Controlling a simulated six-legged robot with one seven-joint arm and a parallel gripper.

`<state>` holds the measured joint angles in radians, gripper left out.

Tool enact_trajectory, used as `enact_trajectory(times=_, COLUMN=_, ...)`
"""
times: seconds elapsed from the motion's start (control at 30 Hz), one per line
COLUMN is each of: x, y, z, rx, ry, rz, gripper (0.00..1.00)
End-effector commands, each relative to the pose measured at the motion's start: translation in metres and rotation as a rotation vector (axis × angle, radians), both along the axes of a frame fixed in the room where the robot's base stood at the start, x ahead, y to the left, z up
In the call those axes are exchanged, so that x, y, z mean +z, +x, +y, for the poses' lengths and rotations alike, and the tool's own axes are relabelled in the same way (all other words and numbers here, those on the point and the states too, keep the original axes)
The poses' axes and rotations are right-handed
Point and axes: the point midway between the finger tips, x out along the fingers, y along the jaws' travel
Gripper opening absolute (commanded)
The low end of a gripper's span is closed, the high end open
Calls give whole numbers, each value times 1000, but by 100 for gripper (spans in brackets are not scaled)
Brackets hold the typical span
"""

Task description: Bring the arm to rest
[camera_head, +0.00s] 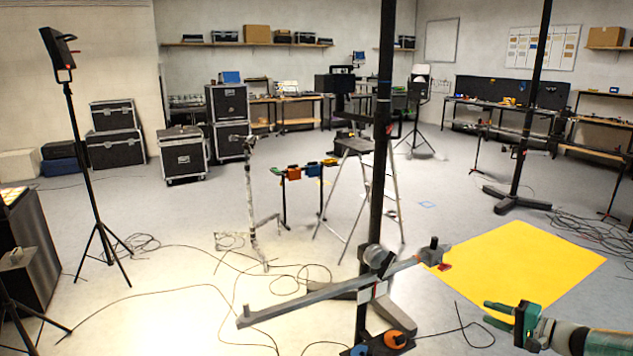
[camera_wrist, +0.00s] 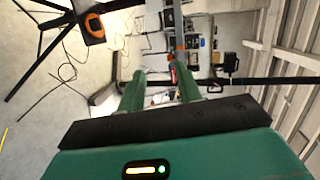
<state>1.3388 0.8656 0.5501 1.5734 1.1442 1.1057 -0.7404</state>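My gripper (camera_head: 490,312) is at the lower right of the head view, with its green fingers pointing left. In the wrist view the two fingers (camera_wrist: 160,82) stand apart with a gap between them, and I see nothing held. The slider's grey rail (camera_head: 310,298) lies across a dark upright column (camera_head: 382,170), left of my gripper and apart from it. A dark block (camera_head: 433,246) stands near the rail's right end. A small red piece (camera_head: 445,267) shows beside that end.
An orange-ringed part (camera_head: 394,340) sits low by the column; it also shows in the wrist view (camera_wrist: 94,25). A yellow mat (camera_head: 530,262) lies behind my gripper. Cables (camera_head: 590,230) lie on the floor. A light stand (camera_head: 78,150) is far left. Open floor lies mid-room.

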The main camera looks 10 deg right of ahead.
Motion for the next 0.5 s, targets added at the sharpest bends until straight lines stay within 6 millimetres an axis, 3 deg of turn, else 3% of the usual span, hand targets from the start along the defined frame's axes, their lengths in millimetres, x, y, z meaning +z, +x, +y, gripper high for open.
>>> enact_trajectory(times=0.23, x=24, y=12, z=101, rx=204, ry=-164, rz=165, gripper=35)
enact_trajectory(times=0.5, x=55, y=-16, z=218, rx=410, ry=-443, rz=368, gripper=35)
